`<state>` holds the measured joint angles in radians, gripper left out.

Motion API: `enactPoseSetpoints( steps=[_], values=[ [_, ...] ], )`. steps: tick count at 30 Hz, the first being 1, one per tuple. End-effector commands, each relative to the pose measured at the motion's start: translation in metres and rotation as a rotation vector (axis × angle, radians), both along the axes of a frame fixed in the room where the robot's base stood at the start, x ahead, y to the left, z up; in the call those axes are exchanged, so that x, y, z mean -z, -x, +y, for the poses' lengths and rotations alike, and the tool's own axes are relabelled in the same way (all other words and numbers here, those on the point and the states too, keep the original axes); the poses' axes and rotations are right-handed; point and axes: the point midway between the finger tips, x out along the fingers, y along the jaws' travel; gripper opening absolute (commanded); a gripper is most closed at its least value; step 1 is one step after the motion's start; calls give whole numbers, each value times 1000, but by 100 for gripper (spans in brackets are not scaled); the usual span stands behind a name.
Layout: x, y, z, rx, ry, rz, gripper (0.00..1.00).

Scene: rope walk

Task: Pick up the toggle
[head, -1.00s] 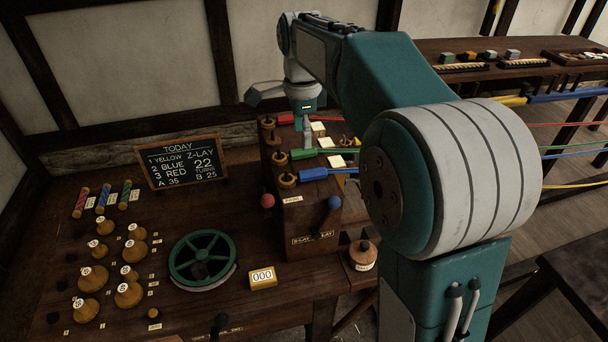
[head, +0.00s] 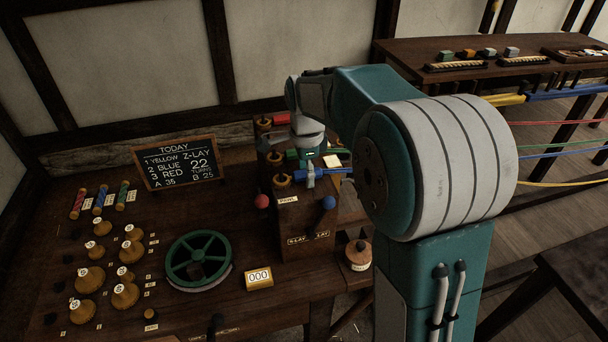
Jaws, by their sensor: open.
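I cannot tell for certain which piece is the toggle. Small red (head: 79,203), blue (head: 101,200) and green (head: 122,195) striped rods lie in a row on the bench at the left, below the chalkboard. My gripper (head: 310,182) points down over the dark wooden box (head: 300,240), close to the blue rope end (head: 335,173). It is open, but the gap between its fingers is small and hard to see. The green rope end (head: 291,154) is partly hidden behind my gripper.
The box carries a red-knobbed lever (head: 262,201) and a blue-knobbed lever (head: 329,203). The chalkboard (head: 178,163) leans at the wall.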

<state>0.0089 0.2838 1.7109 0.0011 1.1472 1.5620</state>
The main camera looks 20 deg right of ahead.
Motion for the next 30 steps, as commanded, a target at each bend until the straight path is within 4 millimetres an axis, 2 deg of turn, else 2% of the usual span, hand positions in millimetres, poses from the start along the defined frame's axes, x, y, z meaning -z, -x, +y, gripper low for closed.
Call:
enactPoseSetpoints(
  steps=[2, 3, 5, 6, 7, 8, 20, 23, 29, 30],
  values=[
    [0, 0, 1, -1, 1, 0, 77],
    [0, 0, 1, -1, 1, 0, 68],
    [-1, 0, 1, -1, 1, 0, 41],
    [-1, 0, 1, -1, 1, 0, 23],
    [-1, 0, 1, -1, 1, -1, 10],
    [-1, 0, 1, -1, 1, -1, 2],
    [-2, 0, 1, -1, 1, 0, 1],
    [-8, -1, 1, -1, 1, -2, 1],
    [-35, -1, 1, -1, 1, -4, 1],
    [-38, -7, 1, -1, 1, -3, 1]
  ],
)
